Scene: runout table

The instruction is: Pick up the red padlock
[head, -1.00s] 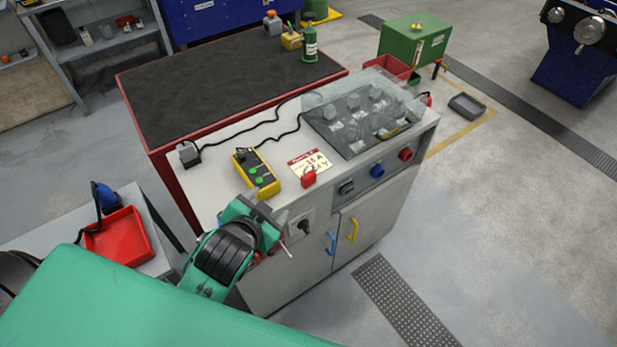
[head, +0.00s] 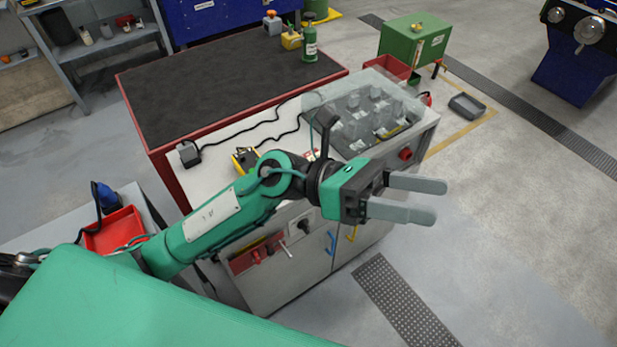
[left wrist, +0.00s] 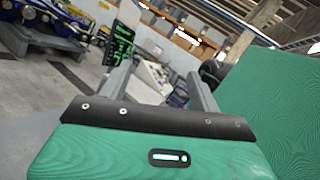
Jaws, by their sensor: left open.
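My left gripper (head: 428,201) is open and empty, held out in front of the right side of the grey cabinet, with its fingers pointing right. It also shows in the left wrist view (left wrist: 160,78), with nothing between the fingers. The small red lock-like piece that sat on the cabinet top beside the red-and-white card is hidden behind my left arm. Small red pieces (head: 257,256) show in a holder low on the left of the cabinet front. I cannot tell whether one is a padlock. My right gripper is out of view.
The grey cabinet (head: 285,282) has a clear cover (head: 375,108) over its rear right top, and a red knob (head: 405,154). A black-topped red bench (head: 215,85) stands behind. A red tray (head: 116,231) sits at left.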

